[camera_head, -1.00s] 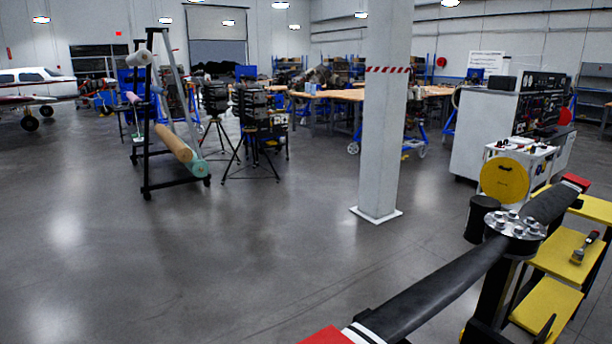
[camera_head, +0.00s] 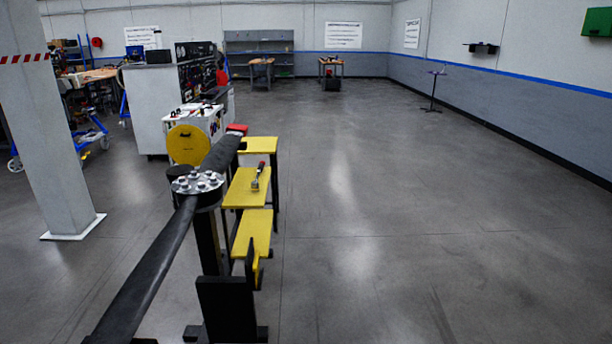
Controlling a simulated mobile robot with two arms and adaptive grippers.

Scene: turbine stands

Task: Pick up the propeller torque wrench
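A wrench-like tool (camera_head: 258,176) with a red and black handle lies on the middle yellow step (camera_head: 238,198) of a stand, left of centre in the head view. Its metal head points toward me. I take it for the propeller torque wrench, though it is small at this distance. The black propeller (camera_head: 145,268) is mounted on the stand just left of the tool, with a bolted silver hub (camera_head: 197,183). Neither of my grippers is in view.
A white pillar (camera_head: 48,130) stands at the left. A white tool cart (camera_head: 196,122) with a yellow disc (camera_head: 187,145) is behind the propeller. The grey floor (camera_head: 400,240) right of the stand is open up to the right wall. A small stand (camera_head: 433,92) is near that wall.

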